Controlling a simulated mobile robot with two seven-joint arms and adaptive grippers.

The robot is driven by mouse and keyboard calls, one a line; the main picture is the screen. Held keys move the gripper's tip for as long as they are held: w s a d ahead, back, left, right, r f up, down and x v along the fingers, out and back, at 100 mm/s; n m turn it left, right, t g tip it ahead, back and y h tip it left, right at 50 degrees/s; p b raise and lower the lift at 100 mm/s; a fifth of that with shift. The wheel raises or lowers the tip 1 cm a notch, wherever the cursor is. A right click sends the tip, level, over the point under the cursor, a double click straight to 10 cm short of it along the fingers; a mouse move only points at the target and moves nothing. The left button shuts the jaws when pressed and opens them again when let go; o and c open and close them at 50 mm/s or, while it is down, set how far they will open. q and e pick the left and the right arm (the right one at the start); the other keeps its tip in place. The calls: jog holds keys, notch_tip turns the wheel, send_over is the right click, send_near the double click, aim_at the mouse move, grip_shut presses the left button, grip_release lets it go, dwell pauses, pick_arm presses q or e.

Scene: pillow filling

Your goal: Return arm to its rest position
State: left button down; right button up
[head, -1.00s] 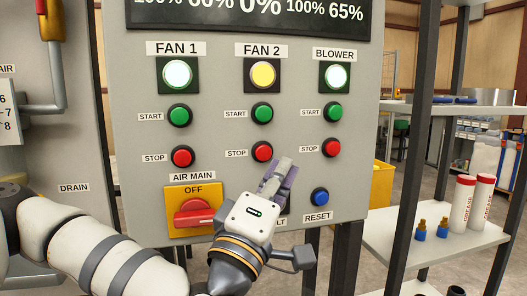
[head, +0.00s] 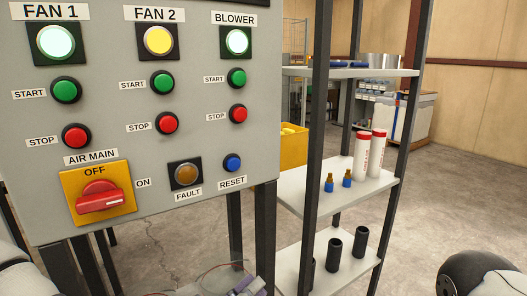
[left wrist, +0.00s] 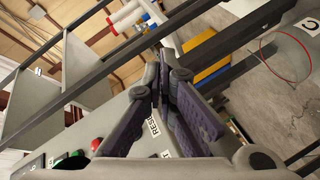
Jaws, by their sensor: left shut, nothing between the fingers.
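My left gripper (head: 246,286) shows only as purple-grey fingers at the bottom edge of the head view, below the control panel (head: 205,75) and apart from it. In the left wrist view its fingers (left wrist: 163,72) are shut with nothing between them. Part of a white arm link of mine shows at the lower left edge of the head view. My right gripper is not in view.
The panel carries lamps, buttons and a red AIR MAIN switch (head: 102,197). To its right stands a shelf rack (head: 312,150) with white tubes (head: 369,155), small brass-topped blue fittings (head: 338,182) and black cylinders (head: 347,248). Open floor lies at right.

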pick_arm(q)
jog(key=s+a+f+m+g+y, duration=0.3)
jog(key=s+f+g, duration=0.6)
jog(key=s+f, duration=0.95)
jog(key=s+a+f+m+g+y, duration=0.1)
jog(key=s+a+f+g+y, duration=0.1)
jog(key=s+a, duration=0.6)
jog(key=s+a+f+m+g+y+p, duration=0.1)
jog(key=s+a+f+g, duration=0.3)
jog(key=s+a, duration=0.4)
jog(key=shift+s+a+f+m+g+y, duration=0.2)
jog(key=shift+s+m+g+y, duration=0.2)
jog(key=shift+s+y, duration=0.4)
jog(key=shift+w+d, duration=0.1)
